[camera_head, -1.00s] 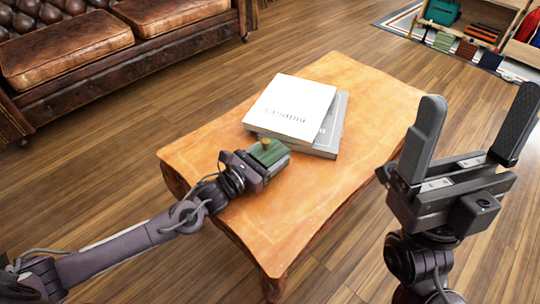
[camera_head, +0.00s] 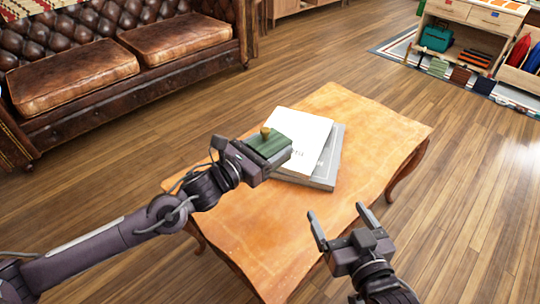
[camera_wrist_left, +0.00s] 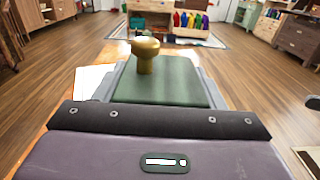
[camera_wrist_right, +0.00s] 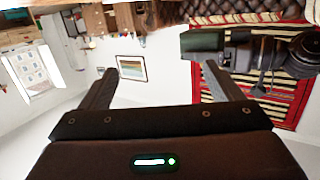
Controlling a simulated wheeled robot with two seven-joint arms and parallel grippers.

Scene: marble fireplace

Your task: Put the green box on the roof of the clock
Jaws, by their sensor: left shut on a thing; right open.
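The green box (camera_head: 276,146) has a brass knob on its lid and is in my left gripper (camera_head: 262,155), over the near left part of the books. In the left wrist view the box's green lid (camera_wrist_left: 165,88) and knob (camera_wrist_left: 146,50) face up, and the fingers are at its sides. In the right wrist view the box (camera_wrist_right: 203,41) shows in the left gripper at the top. My right gripper (camera_head: 338,215) is open and empty, fingers apart, over the table's near right edge. I cannot make out a clock in any view.
A wooden coffee table (camera_head: 245,235) carries a white book (camera_head: 310,135) on a grey book (camera_head: 325,172). Its near left top is bare. A brown leather sofa (camera_head: 130,60) stands behind left. An open shelf unit with a teal case (camera_head: 437,38) stands at the back right.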

